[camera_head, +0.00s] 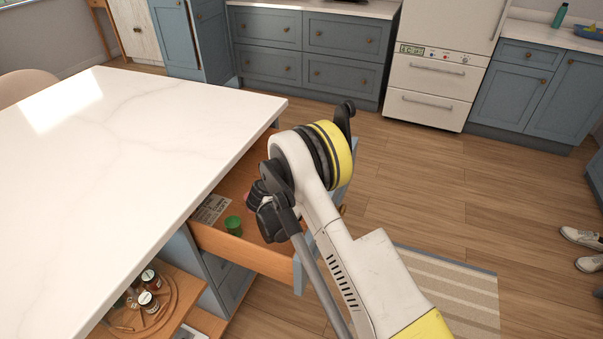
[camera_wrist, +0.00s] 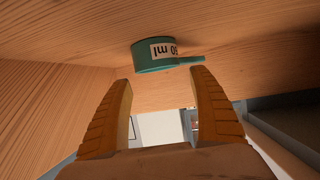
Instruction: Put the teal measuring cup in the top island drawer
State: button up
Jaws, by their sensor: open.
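The teal measuring cup (camera_wrist: 147,57), with a white label reading upside down and a short handle, sits on a wooden surface in the wrist view. My gripper (camera_wrist: 160,80) is open, its two orange-brown fingers apart, with the cup just beyond the fingertips and nothing between them. In the head view the top island drawer (camera_head: 220,245) is pulled open under the white worktop. A small green cup (camera_head: 233,226) stands in it; I cannot tell for sure whether it is the same cup. My arm covers the drawer's right part and hides my gripper.
The white island top (camera_head: 120,140) overhangs the drawer. Below it, a lower pull-out shelf (camera_head: 176,315) holds several small jars (camera_head: 149,290). A card (camera_head: 212,208) lies in the drawer. A striped rug (camera_head: 450,290) and someone's shoes (camera_head: 582,237) are at right. The floor behind is clear.

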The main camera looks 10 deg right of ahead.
jog(key=shift+r, duration=0.4)
jog(key=r+p+v, duration=0.1)
jog(key=p+v, duration=0.3)
jog(key=v, duration=0.8)
jog(key=s+d+r+n+g+y, duration=0.15)
jog(key=s+d+r, duration=0.3)
jog(key=r, duration=0.45)
jog(key=s+d+r+n+g+y, duration=0.1)
jog(key=s+d+r+n+y, duration=0.15)
jog(key=s+r, duration=0.4)
jog(key=s+r+n+y, duration=0.2)
jog(key=s+r, duration=0.1)
jog(key=s, duration=0.8)
jog(key=s+r+n+y, duration=0.2)
jog(key=s+r+y, duration=0.1)
jog(key=s, duration=0.8)
jog(key=shift+s+r, duration=0.25)
jog(key=shift+s, duration=0.05)
jog(key=shift+d+g, duration=0.15)
jog(key=shift+g, duration=0.1)
